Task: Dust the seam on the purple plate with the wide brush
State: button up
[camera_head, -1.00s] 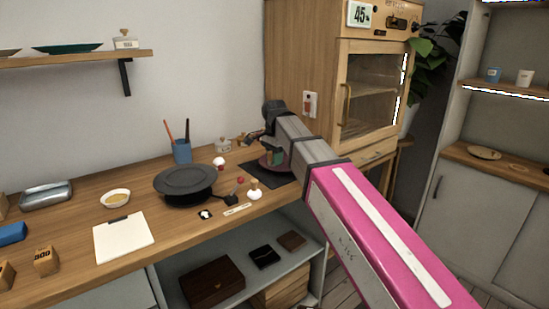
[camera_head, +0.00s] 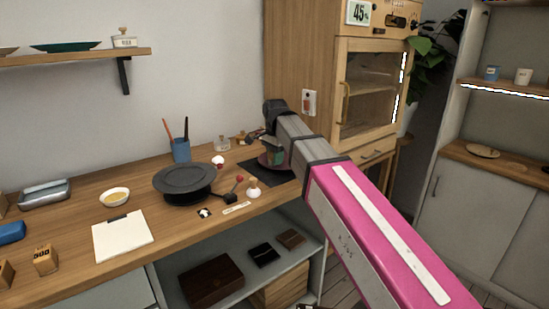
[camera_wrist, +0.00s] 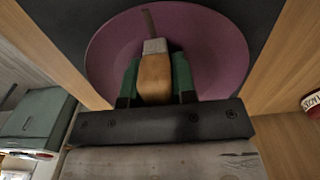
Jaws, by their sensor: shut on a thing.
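The purple plate (camera_wrist: 215,40) lies on a dark mat (camera_wrist: 60,18) in the wrist view. In the head view the plate (camera_head: 266,161) is partly behind my arm, on the mat (camera_head: 252,170). My gripper (camera_wrist: 154,75) has green fingers shut on a brush with a wooden handle (camera_wrist: 154,78) and a pale metal collar (camera_wrist: 154,46). The brush reaches over the plate. I cannot tell whether its tip touches the surface. A short brownish strip (camera_wrist: 148,22) shows on the plate just beyond the collar; I cannot tell whether it is seam or bristles.
A black turntable (camera_head: 185,180) stands left of the mat. A small pale bottle-like item (camera_head: 253,190) and a red-topped item (camera_head: 239,179) stand between them. A blue cup of tools (camera_head: 181,150) is behind. A wooden cabinet (camera_head: 285,60) rises behind the mat.

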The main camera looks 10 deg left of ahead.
jog(key=shift+w+a+r, duration=0.1)
jog(key=shift+w+a, duration=0.3)
jog(key=shift+a, duration=0.05)
jog(key=shift+s+d, duration=0.3)
jog(key=shift+d, duration=0.3)
jog(key=shift+w+a, duration=0.3)
jog(key=shift+s+d, duration=0.3)
jog(key=shift+w+a, duration=0.25)
jog(key=shift+a, duration=0.05)
jog(key=shift+s+d, duration=0.3)
jog(key=shift+w+a, duration=0.15)
jog(key=shift+a, duration=0.2)
dwell(0.3)
jog(key=shift+r, duration=0.75)
